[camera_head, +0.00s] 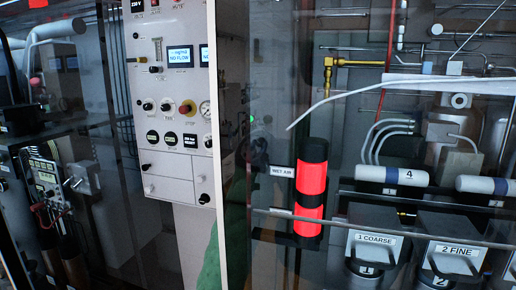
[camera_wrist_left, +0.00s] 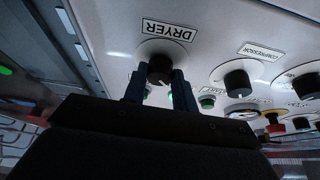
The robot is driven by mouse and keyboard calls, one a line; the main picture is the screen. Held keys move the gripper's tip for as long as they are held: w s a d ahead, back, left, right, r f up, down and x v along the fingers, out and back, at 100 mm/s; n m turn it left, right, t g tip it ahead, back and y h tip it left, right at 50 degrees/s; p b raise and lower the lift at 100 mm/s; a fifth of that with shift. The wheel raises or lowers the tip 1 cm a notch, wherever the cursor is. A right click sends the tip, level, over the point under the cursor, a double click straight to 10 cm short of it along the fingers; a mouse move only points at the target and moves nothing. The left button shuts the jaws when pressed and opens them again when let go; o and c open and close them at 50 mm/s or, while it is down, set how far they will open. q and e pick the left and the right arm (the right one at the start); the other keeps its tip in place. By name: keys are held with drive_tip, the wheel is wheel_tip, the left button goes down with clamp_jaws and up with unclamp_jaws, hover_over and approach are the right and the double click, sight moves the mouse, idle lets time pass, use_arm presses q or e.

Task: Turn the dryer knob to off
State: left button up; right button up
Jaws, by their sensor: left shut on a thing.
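The dryer knob (camera_wrist_left: 159,72) is a round black knob on a pale panel, under a label (camera_wrist_left: 168,31) reading DRYER that appears upside down in the left wrist view. My left gripper (camera_wrist_left: 160,80) has its two dark fingers on either side of the knob and is shut on it. A small white mark shows at the knob's lower edge. The fingers partly cover the knob's sides. I cannot make out the left gripper or the dryer knob in the head view. My right gripper is not in view.
Beside the dryer knob are a compressor knob (camera_wrist_left: 238,84), a green button (camera_wrist_left: 207,102) and a red emergency stop (camera_wrist_left: 273,123). The head view shows a control panel with a NO FLOW display (camera_head: 180,55), a red-lit cylinder (camera_head: 311,186) by a WET AIR label, and filters behind glass.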

use_arm(q)
drive_tip(key=shift+f+n, duration=0.1)
drive_tip(key=shift+n, duration=0.3)
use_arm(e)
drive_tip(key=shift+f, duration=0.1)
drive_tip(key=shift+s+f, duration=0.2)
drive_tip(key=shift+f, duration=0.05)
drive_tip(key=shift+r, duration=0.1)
use_arm(q)
drive_tip(key=o, duration=1)
drive_tip(key=shift+c, duration=0.2)
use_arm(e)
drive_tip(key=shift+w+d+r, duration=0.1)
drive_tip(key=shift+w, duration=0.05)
use_arm(q)
drive_tip(key=shift+s, duration=0.1)
drive_tip(key=b+v, duration=0.2)
drive_tip(key=v, duration=0.5)
drive_tip(key=shift+s+b, duration=0.25)
drive_tip(key=shift+b, duration=0.15)
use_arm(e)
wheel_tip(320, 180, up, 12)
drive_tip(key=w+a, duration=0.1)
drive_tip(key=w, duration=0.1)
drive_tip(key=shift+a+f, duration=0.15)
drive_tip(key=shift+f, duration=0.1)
